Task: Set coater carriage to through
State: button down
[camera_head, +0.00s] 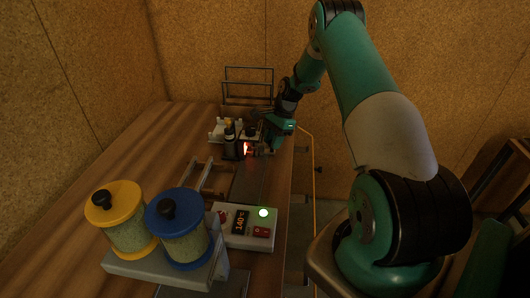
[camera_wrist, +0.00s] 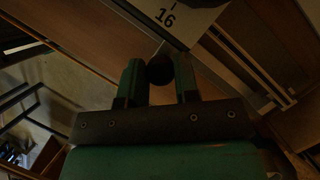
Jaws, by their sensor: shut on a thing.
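A pale plate (camera_wrist: 178,18) marked "16" lies just beyond the knob. I cannot tell for certain which part is the coater carriage, or its setting. In the head view the knob is hidden by my gripper.
A yellow-lidded jar (camera_head: 120,222) and a blue-lidded jar (camera_head: 182,232) stand at the near end. Beside them is a control box (camera_head: 250,236) reading 140 °C with a green light. A wire rack (camera_head: 247,85) stands at the back. The left bench top (camera_head: 135,150) is clear.

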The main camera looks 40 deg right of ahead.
jog(key=shift+w+d+r, duration=0.1)
jog(key=shift+w+d, duration=0.65)
jog(key=shift+d, duration=0.05)
jog(key=c, duration=0.9)
grip_release()
jog(key=shift+d, duration=0.15)
jog(key=shift+o, duration=0.2)
jog(key=p+v, duration=0.1)
jog(key=v, duration=1.6)
jog(key=shift+r, duration=0.2)
